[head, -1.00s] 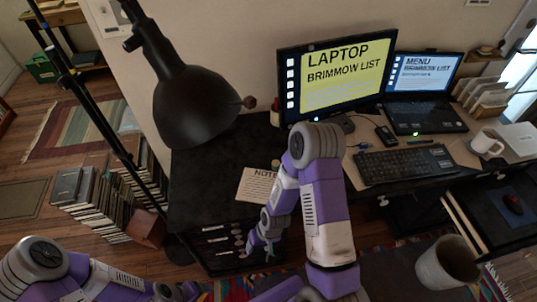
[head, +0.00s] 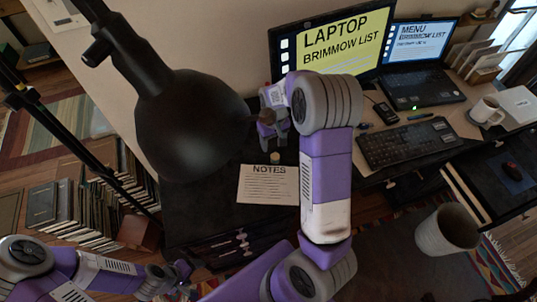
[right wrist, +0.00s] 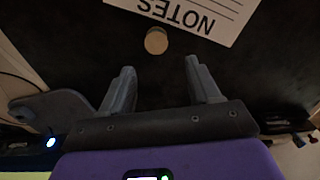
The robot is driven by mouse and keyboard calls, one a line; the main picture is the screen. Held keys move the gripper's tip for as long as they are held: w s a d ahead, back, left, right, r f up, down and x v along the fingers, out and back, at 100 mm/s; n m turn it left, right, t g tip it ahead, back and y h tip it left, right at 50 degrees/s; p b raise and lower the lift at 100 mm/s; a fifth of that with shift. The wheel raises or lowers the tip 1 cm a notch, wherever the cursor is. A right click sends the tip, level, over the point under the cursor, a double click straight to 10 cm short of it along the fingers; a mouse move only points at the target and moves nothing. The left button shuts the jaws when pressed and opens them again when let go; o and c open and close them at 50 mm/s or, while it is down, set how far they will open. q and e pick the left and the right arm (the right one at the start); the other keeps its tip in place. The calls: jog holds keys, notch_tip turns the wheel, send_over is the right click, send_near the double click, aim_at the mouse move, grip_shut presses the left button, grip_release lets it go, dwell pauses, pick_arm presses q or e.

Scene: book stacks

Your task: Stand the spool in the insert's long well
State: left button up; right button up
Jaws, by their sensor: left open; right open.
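A small round piece with a tan top, which looks like the spool (head: 275,157), stands on the black desk just above the NOTES sheet. It also shows in the right wrist view (right wrist: 156,40). My right gripper (head: 272,122) is open and empty over the desk, behind the spool. In the right wrist view its two fingers (right wrist: 160,80) are apart, with the spool beyond their tips, roughly between them. My left gripper (head: 182,272) is open, low at the bottom left, away from the desk top. I cannot make out the insert or its long well.
The NOTES sheet (head: 268,184) lies beside the spool. A big black lamp (head: 195,125) hangs over the desk's left part. Dark drawers (head: 235,248) are under the desk's front edge, partly hidden by my right arm.

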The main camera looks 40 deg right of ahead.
aim_at(275, 156)
jog(key=f+b, duration=0.1)
jog(key=f, duration=0.2)
jog(key=s+f+b, duration=0.1)
jog(key=f, duration=0.3)
jog(key=shift+s, duration=0.15)
jog(key=shift+c, duration=0.3)
jog(key=shift+r, duration=0.15)
jog(key=c, duration=1.1)
